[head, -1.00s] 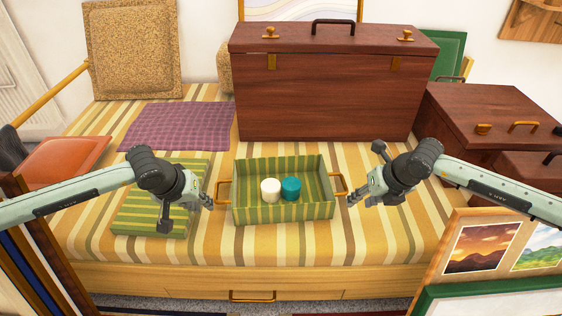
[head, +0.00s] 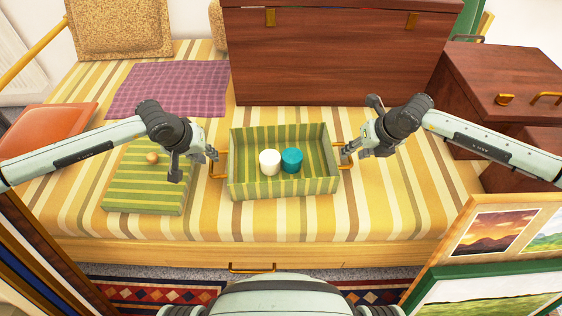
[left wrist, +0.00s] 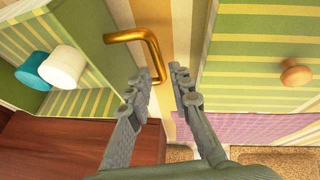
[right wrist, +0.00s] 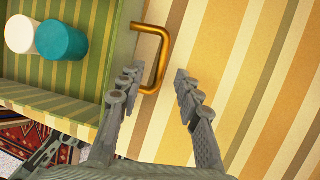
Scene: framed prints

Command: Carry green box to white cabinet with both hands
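The green striped box (head: 284,189) sits open-topped on the striped daybed, with a white cylinder (head: 270,161) and a teal cylinder (head: 292,160) inside. It has a brass handle at each end. My left gripper (head: 214,160) is at the left handle (left wrist: 150,45); its fingers are apart, with the handle's end at the gap between the tips. My right gripper (head: 346,155) is at the right handle (right wrist: 160,58); its fingers are apart, with the handle by the left finger. Neither gripper is closed on a handle. No white cabinet can be made out for certain.
A green striped lid (head: 148,187) with a wooden knob lies left of the box. A large brown chest (head: 320,65) stands behind it, and a smaller brown chest (head: 490,90) to the right. Framed prints (head: 490,235) stand at front right. A purple cloth (head: 170,88) lies behind the lid.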

